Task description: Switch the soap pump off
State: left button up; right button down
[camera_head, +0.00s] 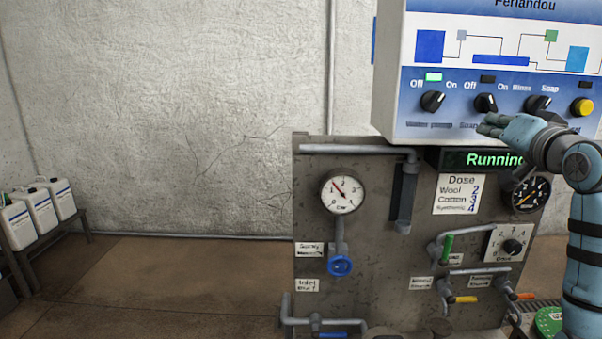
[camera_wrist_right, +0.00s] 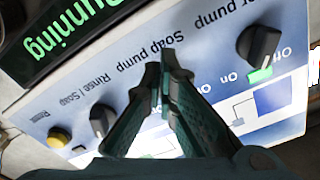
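The soap pump knob (camera_head: 486,103) is a black rotary knob on the blue strip of the white control box, with Off and On above it. The lamp (camera_head: 487,79) over it is dark. My right gripper (camera_head: 484,126) is just below this knob. In the right wrist view the fingers (camera_wrist_right: 167,62) come together at the tips near the upside-down "Soap pump" label (camera_wrist_right: 172,45) and hide most of that knob. I see nothing gripped; contact with the knob is unclear. My left gripper is out of view.
The neighbouring pump knob (camera_head: 432,101) sits left, under a lit green lamp (camera_head: 433,77). The Rinse/Soap knob (camera_head: 537,104) and yellow reset button (camera_head: 582,106) sit right. A green "Running" display (camera_head: 490,159) is below. White canisters (camera_head: 40,208) stand far left.

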jog(key=s, duration=0.2)
jog(key=s+b, duration=0.1)
jog(key=s, duration=0.2)
jog(key=shift+a, duration=0.2)
jog(key=shift+w+b, duration=0.1)
jog(key=shift+b, duration=0.2)
jog(key=s+b, duration=0.3)
jog(key=s, duration=0.6)
